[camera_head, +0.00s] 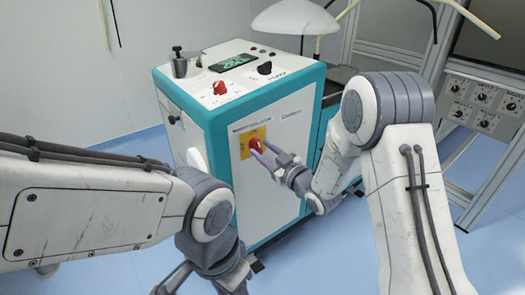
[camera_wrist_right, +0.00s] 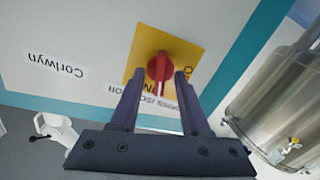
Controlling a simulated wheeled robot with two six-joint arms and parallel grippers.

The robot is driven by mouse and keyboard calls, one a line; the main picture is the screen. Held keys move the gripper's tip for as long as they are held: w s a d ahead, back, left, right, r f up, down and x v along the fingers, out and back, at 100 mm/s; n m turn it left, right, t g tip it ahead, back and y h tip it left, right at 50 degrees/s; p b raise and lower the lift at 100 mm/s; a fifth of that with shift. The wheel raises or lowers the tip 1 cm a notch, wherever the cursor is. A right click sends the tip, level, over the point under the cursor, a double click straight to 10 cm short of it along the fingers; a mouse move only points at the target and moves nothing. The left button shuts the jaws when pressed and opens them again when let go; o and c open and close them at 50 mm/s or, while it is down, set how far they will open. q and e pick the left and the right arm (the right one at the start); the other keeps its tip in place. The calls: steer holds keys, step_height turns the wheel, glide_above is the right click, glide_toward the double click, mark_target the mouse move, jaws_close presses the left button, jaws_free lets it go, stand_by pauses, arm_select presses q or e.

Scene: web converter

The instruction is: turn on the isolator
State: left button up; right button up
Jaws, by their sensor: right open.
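The isolator is a red rotary handle (camera_head: 255,145) on a yellow plate (camera_head: 245,152) on the front of a white and teal cabinet (camera_head: 275,197). My right gripper (camera_head: 267,154) is at the plate, open. In the right wrist view the red handle (camera_wrist_right: 159,68) appears between the two dark fingertips (camera_wrist_right: 159,73), with a gap on each side. The handle's narrow grip runs roughly up and down in that view. The yellow plate (camera_wrist_right: 190,50) shows around it, its lettering partly covered by a finger. I cannot tell how deep the fingers reach. My left gripper's fingers are not seen.
The cabinet top carries another red knob (camera_head: 219,88), a black knob (camera_head: 265,68) and a small display (camera_head: 232,62). A metal frame with a knob panel (camera_head: 482,98) stands at the right. In the right wrist view a metal cylinder (camera_wrist_right: 270,95) is at the right.

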steer(key=shift+w+a, duration=0.3)
jaws_close()
steer(key=m, duration=0.3)
stand_by(0.3)
jaws_free()
